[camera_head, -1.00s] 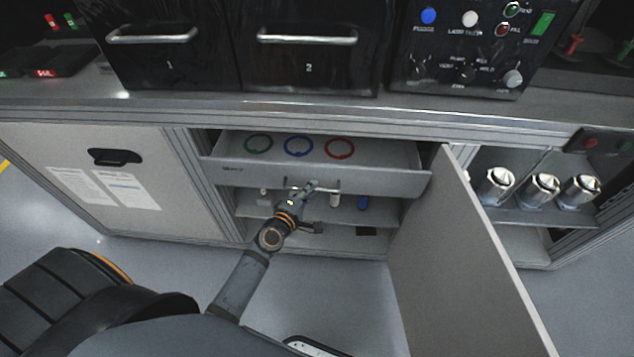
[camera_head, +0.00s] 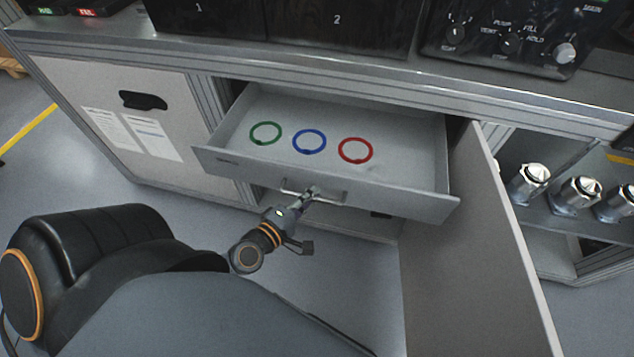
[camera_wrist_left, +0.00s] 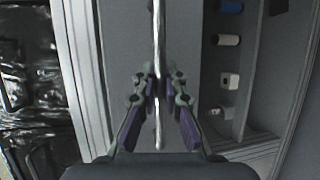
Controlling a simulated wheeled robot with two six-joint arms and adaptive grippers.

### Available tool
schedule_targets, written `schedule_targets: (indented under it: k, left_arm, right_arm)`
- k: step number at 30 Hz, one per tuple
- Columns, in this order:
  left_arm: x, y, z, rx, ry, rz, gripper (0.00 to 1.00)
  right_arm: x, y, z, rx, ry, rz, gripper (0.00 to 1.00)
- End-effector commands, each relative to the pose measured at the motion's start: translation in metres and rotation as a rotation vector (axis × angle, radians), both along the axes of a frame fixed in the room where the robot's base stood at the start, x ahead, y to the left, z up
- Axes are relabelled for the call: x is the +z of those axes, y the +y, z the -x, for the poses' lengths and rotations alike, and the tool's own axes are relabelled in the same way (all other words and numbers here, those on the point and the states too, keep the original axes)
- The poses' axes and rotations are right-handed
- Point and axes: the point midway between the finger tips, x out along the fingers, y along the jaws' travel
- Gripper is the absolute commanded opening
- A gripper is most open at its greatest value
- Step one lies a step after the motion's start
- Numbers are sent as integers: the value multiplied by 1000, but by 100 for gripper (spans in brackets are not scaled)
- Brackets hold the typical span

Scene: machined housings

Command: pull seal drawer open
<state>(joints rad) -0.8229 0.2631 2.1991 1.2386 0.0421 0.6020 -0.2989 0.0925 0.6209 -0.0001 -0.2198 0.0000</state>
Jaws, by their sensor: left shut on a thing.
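The seal drawer (camera_head: 407,191) is pulled well out of the cabinet in the head view. A green ring (camera_head: 265,133), a blue ring (camera_head: 309,141) and a red ring (camera_head: 355,150) lie flat in it. My left gripper (camera_head: 309,193) is at the drawer's front and is shut on its bar handle (camera_head: 331,200). In the left wrist view the fingers (camera_wrist_left: 157,90) close around the thin handle (camera_wrist_left: 157,45), which runs up and down the picture. My right gripper is not in view.
An open cabinet door (camera_head: 474,235) stands to the right of the drawer. Silver parts (camera_head: 530,183) sit on a shelf beyond it. A closed panel with papers (camera_head: 152,139) is on the left. In the left wrist view, small cylinders (camera_wrist_left: 229,40) stand on a lower shelf.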

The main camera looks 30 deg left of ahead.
Motion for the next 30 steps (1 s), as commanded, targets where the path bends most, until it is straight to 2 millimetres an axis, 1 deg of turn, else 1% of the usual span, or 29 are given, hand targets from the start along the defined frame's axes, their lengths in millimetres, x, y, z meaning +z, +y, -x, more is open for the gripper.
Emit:
schedule_targets:
  k: [8,9,11,12,17,21,23,26,28,30]
  left_arm:
    - [0,0,0,-1,1,0,0]
    - [0,0,0,-1,1,0,11]
    - [0,0,0,-1,1,0,19]
    - [0,0,0,-1,1,0,21]
    - [0,0,0,-1,0,0,21]
    - [0,0,2,-1,2,-2,21]
    - [0,1,6,0,5,-5,21]
    - [2,3,18,0,5,-6,21]
    - [4,3,28,-5,4,-4,21]
    - [6,5,43,-5,7,-5,21]
  right_arm:
    - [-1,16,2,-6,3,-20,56]
    - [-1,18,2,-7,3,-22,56]
    - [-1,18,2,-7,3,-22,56]
    - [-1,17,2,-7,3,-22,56]
    - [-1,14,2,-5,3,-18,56]
    - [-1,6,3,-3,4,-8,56]
    - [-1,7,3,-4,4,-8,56]
    - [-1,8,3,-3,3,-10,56]
    - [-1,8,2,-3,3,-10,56]
    - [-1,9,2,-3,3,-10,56]
